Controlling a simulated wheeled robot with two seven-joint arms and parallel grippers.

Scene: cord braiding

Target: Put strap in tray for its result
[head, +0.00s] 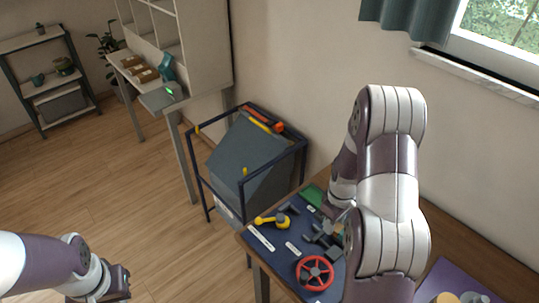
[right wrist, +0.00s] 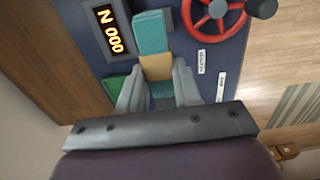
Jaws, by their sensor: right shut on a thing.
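The strap (right wrist: 157,67) shows in the right wrist view as a teal piece with a tan band across it. My right gripper (right wrist: 158,92) is shut on it, with one finger on each side. In the head view my right arm hides most of this grip. A green piece (right wrist: 115,83), perhaps a tray, lies left of the fingers; a green patch also shows in the head view (head: 312,195) at the bench's far edge. My left gripper (head: 118,282) is at the lower left of the head view, over the floor, apart from the bench; its fingers are unclear.
A red handwheel (head: 314,273) and a yellow-handled lever (head: 272,221) stand on the dark blue bench mat. A dark-framed rack with a grey sloped panel (head: 245,155) stands behind the bench. A purple mat (head: 440,275) lies at right.

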